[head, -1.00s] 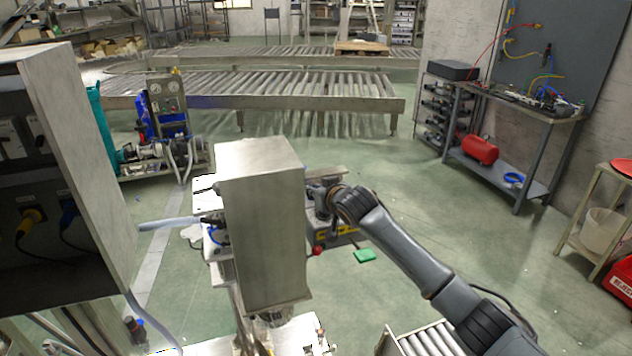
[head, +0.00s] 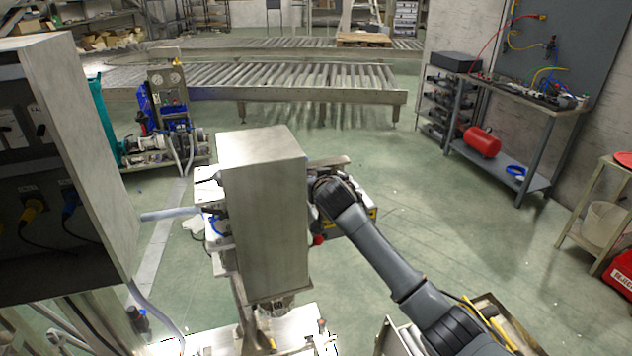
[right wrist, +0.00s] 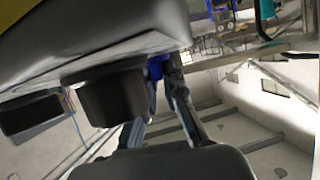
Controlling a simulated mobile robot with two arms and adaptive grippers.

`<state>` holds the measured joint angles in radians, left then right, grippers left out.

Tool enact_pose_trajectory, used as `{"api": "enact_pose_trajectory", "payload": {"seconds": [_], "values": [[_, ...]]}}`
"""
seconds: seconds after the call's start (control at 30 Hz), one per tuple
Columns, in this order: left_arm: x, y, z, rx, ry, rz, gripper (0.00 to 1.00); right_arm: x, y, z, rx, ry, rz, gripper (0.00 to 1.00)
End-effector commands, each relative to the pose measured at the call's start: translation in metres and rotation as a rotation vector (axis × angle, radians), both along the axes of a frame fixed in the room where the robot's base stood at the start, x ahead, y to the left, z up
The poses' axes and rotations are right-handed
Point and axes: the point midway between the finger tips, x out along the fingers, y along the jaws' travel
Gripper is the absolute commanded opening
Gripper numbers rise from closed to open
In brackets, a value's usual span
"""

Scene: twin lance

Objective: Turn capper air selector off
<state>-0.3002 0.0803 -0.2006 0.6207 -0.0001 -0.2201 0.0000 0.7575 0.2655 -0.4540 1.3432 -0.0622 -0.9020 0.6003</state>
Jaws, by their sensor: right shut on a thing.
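My right arm reaches in from the lower right in the head view, and its wrist is close against the right side of a tall steel housing (head: 262,215). The fingers are hidden there. In the right wrist view my right gripper (right wrist: 164,82) has its fingers closed together on a small blue part (right wrist: 156,68), which is mostly covered. I cannot tell for certain that this part is the capper air selector. A black cylindrical part (right wrist: 108,97) hangs from a dark body beside the fingers. My left gripper is in neither view.
A grey control cabinet (head: 95,130) with plugs stands close on the left. Roller conveyors (head: 270,75) lie across the back. A workbench (head: 530,98) with a red tank (head: 482,142) stands on the right. Green floor is open between them.

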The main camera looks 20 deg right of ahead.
Motion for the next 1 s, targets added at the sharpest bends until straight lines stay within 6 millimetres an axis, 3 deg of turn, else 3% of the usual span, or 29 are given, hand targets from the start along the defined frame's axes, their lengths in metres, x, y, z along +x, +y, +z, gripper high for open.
{"api": "enact_pose_trajectory", "payload": {"seconds": [0.03, 0.07, 0.17, 0.57, 1.0], "values": [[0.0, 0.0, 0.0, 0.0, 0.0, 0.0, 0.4, 0.0, 0.0, -0.001, 0.0, 0.002, 0.0, 0.0], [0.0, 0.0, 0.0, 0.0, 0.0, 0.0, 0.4, 0.0, 0.0, -0.001, 0.0, 0.002, 0.0, 0.14], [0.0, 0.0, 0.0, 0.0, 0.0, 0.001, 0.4, 0.0, 0.0, -0.001, 0.0, 0.002, 0.0, 0.33], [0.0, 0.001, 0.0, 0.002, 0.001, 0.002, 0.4, 0.0, 0.0, 0.008, 0.0, 0.0, 0.0, 0.33], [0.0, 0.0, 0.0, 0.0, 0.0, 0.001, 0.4, 0.0, 0.001, 0.085, 0.0, 0.0, 0.001, 0.33]]}}
